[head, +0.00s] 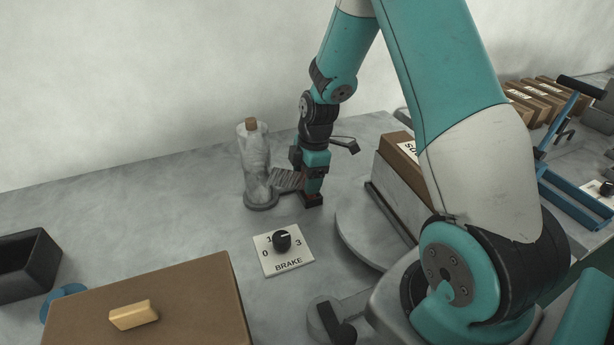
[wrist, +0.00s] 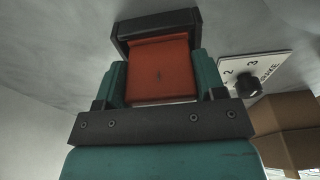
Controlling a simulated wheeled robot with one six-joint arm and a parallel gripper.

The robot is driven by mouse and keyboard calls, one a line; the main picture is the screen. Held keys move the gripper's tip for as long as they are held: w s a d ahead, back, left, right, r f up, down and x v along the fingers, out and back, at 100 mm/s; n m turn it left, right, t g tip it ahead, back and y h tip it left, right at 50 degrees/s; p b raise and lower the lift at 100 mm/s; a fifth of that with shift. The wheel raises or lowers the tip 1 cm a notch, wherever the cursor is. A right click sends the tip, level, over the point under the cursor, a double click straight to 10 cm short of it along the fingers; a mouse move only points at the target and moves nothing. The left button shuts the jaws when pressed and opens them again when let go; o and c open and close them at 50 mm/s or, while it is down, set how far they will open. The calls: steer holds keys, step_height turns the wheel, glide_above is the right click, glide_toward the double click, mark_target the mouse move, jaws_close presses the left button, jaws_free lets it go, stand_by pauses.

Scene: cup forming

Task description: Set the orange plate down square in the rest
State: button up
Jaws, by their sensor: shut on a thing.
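The orange plate (wrist: 160,72) is between the two teal fingers of my gripper (wrist: 160,80) in the wrist view. The gripper is shut on it. The dark rest (wrist: 153,20) frames the plate's far edge and far corners. The plate looks nearly in line with the rest, with a slight skew. I cannot tell whether it touches the rest's floor. In the head view my gripper (head: 312,190) points down, low over the worktop.
A corked glass bottle (head: 254,160) stands close left of my gripper, with a ribbed grey piece (head: 289,179) between. A BRAKE dial panel (head: 283,249) lies in front. A brown box (head: 150,305) and black bin (head: 25,262) are at left. A round grey platform (head: 352,235) is at right.

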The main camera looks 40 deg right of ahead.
steer(key=shift+f, duration=0.25)
steer(key=o, duration=1.1)
steer(key=d+r, duration=0.1)
steer(key=r, duration=1)
steer(key=d+r, duration=0.1)
steer(key=r, duration=0.5)
steer(key=shift+s+d+r, duration=0.15)
steer(key=shift+s+d, duration=0.15)
steer(key=shift+s, duration=0.05)
steer(key=s+a+r+m+p, duration=0.1)
steer(key=s+a+r, duration=0.15)
steer(key=a, duration=0.25)
steer(key=s+a+r+m+y, duration=0.1)
steer(key=s+a, duration=0.2)
steer(key=a, duration=0.2)
steer(key=s+a+r+m+p, duration=0.1)
steer(key=s+a+r, duration=0.1)
steer(key=a, duration=0.4)
steer(key=s+a+m, duration=0.1)
steer(key=s+a, duration=0.2)
steer(key=s, duration=0.1)
steer(key=s+a+m+y, duration=0.1)
steer(key=s+a+m, duration=0.1)
steer(key=s, duration=0.3)
steer(key=s+a+r+m, duration=0.1)
steer(key=s+a, duration=0.3)
steer(key=s, duration=0.1)
steer(key=shift+m+g, duration=0.3)
steer(key=shift+m, duration=0.1)
